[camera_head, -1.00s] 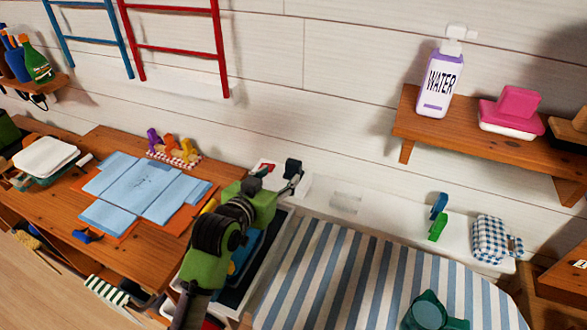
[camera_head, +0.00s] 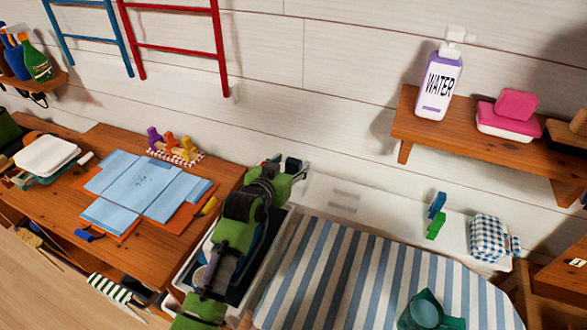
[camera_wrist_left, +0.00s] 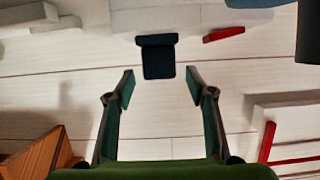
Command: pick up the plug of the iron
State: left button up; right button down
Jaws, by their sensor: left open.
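My left gripper (camera_head: 284,165) is near the white wall ledge behind the striped ironing board (camera_head: 340,275). Its two fingers stand apart. In the left wrist view a dark navy block (camera_wrist_left: 158,60) shows ahead, lined up with the gap between the fingertips. It looks like the plug, but I cannot be sure. No finger is seen touching it. In the head view it cannot be made out behind the gripper. A teal object (camera_head: 430,312), perhaps the iron, lies on the board at the bottom edge, partly cut off. No cord is clearly visible. My right gripper is out of view.
A wooden desk (camera_head: 130,255) with blue folded sheets (camera_head: 140,185) and small coloured figures (camera_head: 172,147) stands left. Blue and green pieces (camera_head: 436,215) are on the ledge.

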pick_arm(q)
jog(key=c, duration=1.2)
